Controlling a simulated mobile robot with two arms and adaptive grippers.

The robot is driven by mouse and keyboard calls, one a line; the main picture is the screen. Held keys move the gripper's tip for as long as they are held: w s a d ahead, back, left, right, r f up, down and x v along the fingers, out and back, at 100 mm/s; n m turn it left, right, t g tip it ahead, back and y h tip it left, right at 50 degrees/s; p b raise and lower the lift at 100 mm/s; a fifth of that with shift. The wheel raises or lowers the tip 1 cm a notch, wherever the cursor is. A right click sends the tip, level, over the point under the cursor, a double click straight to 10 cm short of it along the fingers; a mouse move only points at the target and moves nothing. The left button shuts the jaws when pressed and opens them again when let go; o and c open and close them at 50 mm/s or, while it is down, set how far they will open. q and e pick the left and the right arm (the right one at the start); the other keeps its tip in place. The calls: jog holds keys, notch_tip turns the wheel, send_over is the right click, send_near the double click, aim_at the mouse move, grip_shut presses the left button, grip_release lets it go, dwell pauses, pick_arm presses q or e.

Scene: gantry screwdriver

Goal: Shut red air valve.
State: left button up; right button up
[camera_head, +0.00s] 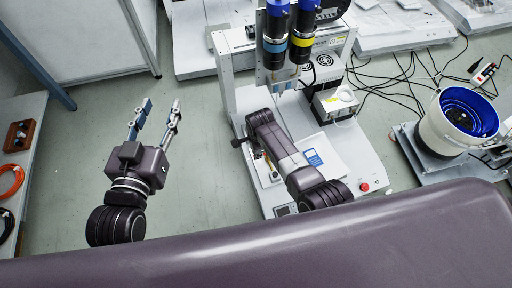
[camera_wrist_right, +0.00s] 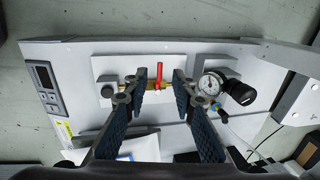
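The red valve handle (camera_wrist_right: 159,74) stands out from a brass fitting (camera_wrist_right: 151,87) on a white panel in the right wrist view. It points toward the top of the picture, across the line of the fitting. My right gripper (camera_wrist_right: 156,90) is open, with one finger on each side of the handle and a visible gap to both. In the head view the valve and right fingertips are hidden or too small to make out by my right arm. My left gripper (camera_head: 160,108) is open and empty over the floor, well left of the machine.
A pressure gauge (camera_wrist_right: 211,84) and a black regulator knob (camera_wrist_right: 240,92) sit close right of the valve. A display panel (camera_wrist_right: 46,86) is at the left. In the head view, blue-black screwdriver units (camera_head: 290,35) hang above the machine base (camera_head: 350,160). A blue-lined bowl feeder (camera_head: 463,115) stands right.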

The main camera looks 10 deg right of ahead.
jog(key=shift+s+r, duration=0.15)
jog(key=shift+r, duration=0.55)
jog(key=shift+s+r, duration=0.15)
jog(key=shift+r, duration=0.5)
